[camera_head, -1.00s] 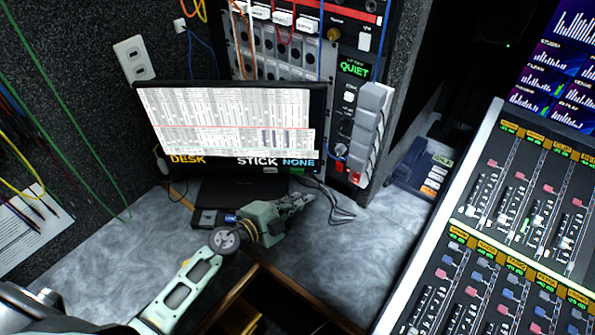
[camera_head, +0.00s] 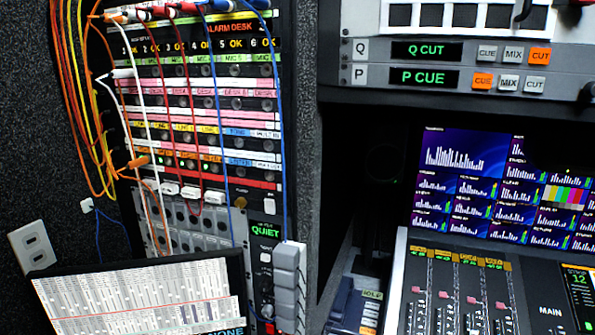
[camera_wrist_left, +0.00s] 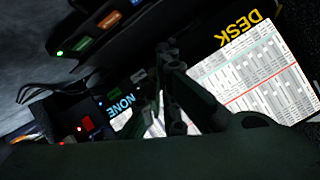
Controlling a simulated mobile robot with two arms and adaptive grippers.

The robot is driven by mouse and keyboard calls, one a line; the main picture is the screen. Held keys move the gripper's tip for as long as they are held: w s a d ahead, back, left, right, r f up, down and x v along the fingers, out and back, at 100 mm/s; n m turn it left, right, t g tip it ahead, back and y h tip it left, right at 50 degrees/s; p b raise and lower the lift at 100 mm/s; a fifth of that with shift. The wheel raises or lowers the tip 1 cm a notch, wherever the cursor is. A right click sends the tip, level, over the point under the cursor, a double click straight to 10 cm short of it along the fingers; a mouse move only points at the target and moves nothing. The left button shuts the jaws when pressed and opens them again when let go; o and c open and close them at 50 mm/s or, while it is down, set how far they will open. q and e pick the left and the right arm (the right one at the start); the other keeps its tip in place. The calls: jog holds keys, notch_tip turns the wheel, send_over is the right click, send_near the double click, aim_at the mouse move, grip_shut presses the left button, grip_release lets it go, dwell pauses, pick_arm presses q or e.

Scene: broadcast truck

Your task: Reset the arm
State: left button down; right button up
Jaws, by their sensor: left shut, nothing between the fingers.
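My left gripper (camera_wrist_left: 168,58) shows in the left wrist view as dark fingers drawn together, shut with nothing between them. The monitor (camera_wrist_left: 255,75) with its bright screen and the yellow DESK lettering lies beyond and right of the fingers, appearing tilted. In the head view neither of my arms or grippers shows. There the monitor (camera_head: 145,295) is cut off by the bottom edge. My right gripper is in neither view.
A patch rack (camera_head: 205,110) with orange, white, red and blue cables stands above the monitor. A grey handset-like block (camera_head: 287,285) is on its lower right. A mixing console (camera_head: 460,285) and a meter screen (camera_head: 490,190) are at right. A wall socket (camera_head: 33,248) is at left.

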pick_arm(q)
jog(key=s+d+f+g+h, duration=0.2)
jog(key=s+d+f+g, duration=0.15)
jog(key=s, duration=0.65)
jog(key=s+d+f+g+h, duration=0.25)
jog(key=s+d+g, duration=0.25)
jog(key=s, duration=0.4)
notch_tip(320, 180, down, 24)
jog(key=s+g, duration=0.1)
jog(key=s, duration=0.1)
jog(key=s+a+f+g, duration=0.1)
jog(key=s+a+f, duration=0.1)
jog(key=s+f, duration=1.4)
jog(key=shift+a+f, duration=0.25)
jog(key=shift+a, duration=0.05)
